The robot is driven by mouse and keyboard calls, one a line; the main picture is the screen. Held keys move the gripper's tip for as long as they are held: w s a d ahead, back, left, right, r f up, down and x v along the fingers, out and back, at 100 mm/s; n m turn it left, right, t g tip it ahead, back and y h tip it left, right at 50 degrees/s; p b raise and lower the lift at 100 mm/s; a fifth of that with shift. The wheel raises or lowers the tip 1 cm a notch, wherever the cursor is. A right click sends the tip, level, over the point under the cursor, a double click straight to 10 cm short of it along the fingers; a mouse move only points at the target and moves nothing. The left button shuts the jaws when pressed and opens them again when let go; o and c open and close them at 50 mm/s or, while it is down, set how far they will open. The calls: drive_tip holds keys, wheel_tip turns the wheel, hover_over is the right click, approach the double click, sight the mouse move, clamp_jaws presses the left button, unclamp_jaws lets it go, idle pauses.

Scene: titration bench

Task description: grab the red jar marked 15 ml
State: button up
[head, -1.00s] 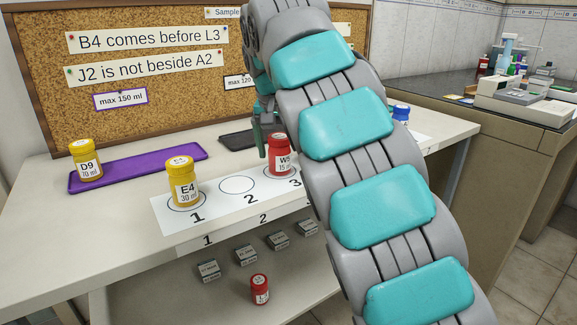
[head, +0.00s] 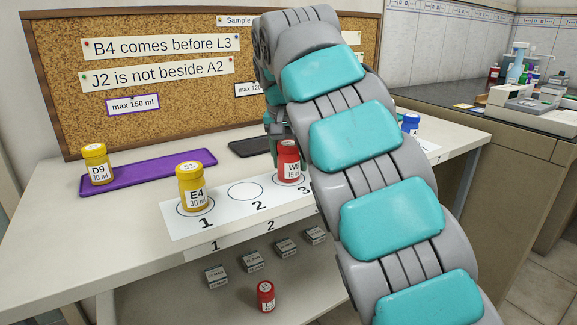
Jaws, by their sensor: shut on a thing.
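The red jar marked W5, 15 ml (head: 290,168), stands upright at the spot numbered 3 on the white strip (head: 225,220); my arm covers part of its right side. My gripper (head: 275,140) is at the back left of this jar, by its cap, and is shut on it. Only part of the gripper shows, and the far finger is hidden. I cannot tell whether the jar's base is off the strip. Another red jar (head: 265,297) stands on the lower shelf; its label is too small to read.
A yellow jar E4 (head: 192,190) stands on spot 1; spot 2 (head: 245,190) is empty. A yellow jar D9 (head: 97,165) is on the purple tray (head: 165,172). A dark tray (head: 250,147) lies behind the strip. A blue-capped jar (head: 411,124) is right of my arm.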

drive_tip(key=shift+c, duration=0.6)
drive_tip(key=shift+r, duration=0.2)
